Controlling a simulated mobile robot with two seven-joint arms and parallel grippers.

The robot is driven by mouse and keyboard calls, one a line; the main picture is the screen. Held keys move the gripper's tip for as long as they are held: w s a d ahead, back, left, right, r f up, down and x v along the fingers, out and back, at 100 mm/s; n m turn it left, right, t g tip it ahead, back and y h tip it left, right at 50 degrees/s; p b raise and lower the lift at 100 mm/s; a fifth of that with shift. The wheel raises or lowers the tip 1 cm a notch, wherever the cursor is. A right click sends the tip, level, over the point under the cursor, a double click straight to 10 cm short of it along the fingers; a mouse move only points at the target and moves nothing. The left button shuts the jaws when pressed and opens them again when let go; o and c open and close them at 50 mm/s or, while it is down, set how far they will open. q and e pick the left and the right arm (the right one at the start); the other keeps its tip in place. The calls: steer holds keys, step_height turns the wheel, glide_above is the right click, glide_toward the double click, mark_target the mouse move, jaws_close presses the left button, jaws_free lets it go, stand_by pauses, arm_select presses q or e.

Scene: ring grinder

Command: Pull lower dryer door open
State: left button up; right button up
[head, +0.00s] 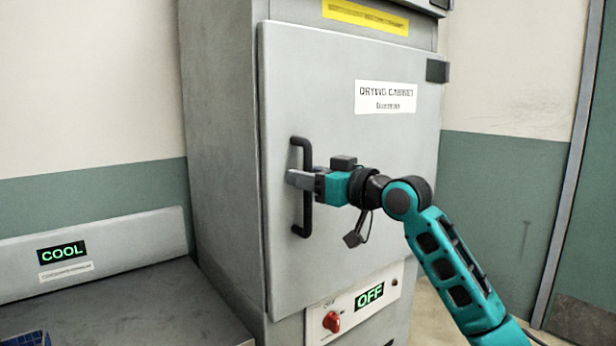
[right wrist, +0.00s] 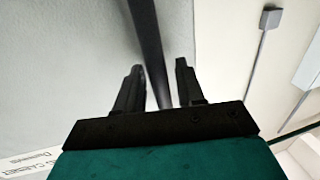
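The grey drying cabinet door (head: 345,130) carries a white "DRYING CABINET" label (head: 385,97) and looks shut against the cabinet. Its black vertical bar handle (head: 307,222) is near the door's left edge. My right gripper (head: 298,180) is at the handle's middle, coming from the right. In the right wrist view, the dark handle bar (right wrist: 148,40) passes between the two fingers of my right gripper (right wrist: 160,85). The fingers stand apart, with a gap visible between the bar and the right finger. My left gripper is not in view.
Below the door is a panel with a red knob (head: 331,322) and a green "OFF" display (head: 369,295). A grey bench unit with a "COOL" display (head: 61,252) stands at the left. A yellow strip (head: 365,17) is above the door. A door frame (head: 572,170) is at the right.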

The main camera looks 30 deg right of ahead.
jaws_close()
steer(key=shift+s, duration=0.1)
stand_by(0.4)
